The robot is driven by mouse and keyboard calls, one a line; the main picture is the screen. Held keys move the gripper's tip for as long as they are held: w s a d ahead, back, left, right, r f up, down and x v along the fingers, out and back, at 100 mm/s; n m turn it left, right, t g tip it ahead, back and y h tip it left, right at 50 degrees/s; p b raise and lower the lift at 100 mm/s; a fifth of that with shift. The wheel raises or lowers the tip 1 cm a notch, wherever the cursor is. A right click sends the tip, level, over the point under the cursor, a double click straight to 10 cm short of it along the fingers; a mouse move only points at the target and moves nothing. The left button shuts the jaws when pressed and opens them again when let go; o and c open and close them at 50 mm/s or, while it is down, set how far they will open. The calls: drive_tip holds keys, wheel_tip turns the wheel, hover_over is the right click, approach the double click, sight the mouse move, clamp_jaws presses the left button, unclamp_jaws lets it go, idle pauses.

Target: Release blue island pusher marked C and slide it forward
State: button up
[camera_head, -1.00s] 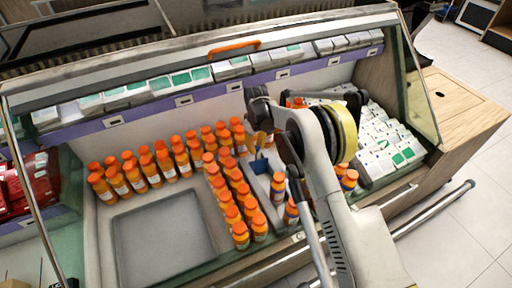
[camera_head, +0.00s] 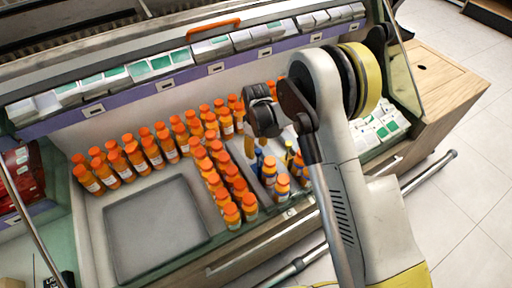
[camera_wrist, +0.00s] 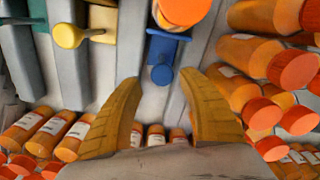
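The blue pusher (camera_wrist: 166,48) lies in a grey lane in the wrist view, with a round blue knob (camera_wrist: 162,74) on its near end. My gripper (camera_wrist: 163,80) is open, with one yellow finger on each side of the knob and a gap to both. Whether the fingertips are at knob height cannot be told. In the head view, a blue patch (camera_head: 259,160) shows beside my gripper (camera_head: 250,147), and my arm hides much of that area.
A yellow pusher (camera_wrist: 70,34) and a teal pusher (camera_wrist: 20,50) lie to the left in the wrist view. Orange-capped bottles (camera_wrist: 265,65) crowd the right side. White cartons (camera_head: 380,130) lie at right.

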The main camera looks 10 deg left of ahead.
wheel_tip(320, 180, up, 12)
idle(0.7)
drive_tip(key=shift+r, duration=0.1)
drive_tip(key=s+d+r+m+t, duration=0.2)
drive_tip(key=s+d+r+m, duration=0.15)
drive_tip(key=d+r, duration=0.4)
drive_tip(key=s+d+r+m+t, duration=0.15)
drive_tip(key=s+d+r, duration=0.25)
drive_tip(key=d+r, duration=0.4)
drive_tip(key=s+d+r+m+t, duration=0.1)
drive_tip(key=s+d+m+t, duration=0.1)
drive_tip(key=s+d, duration=0.3)
drive_tip(key=s+d+r+m+t, duration=0.1)
drive_tip(key=s+d+m, duration=0.4)
drive_tip(key=s, duration=0.6)
drive_tip(key=shift+s+d+r+t, duration=0.35)
drive_tip(key=shift+d+r, duration=0.25)
drive_tip(key=shift+r, duration=0.1)
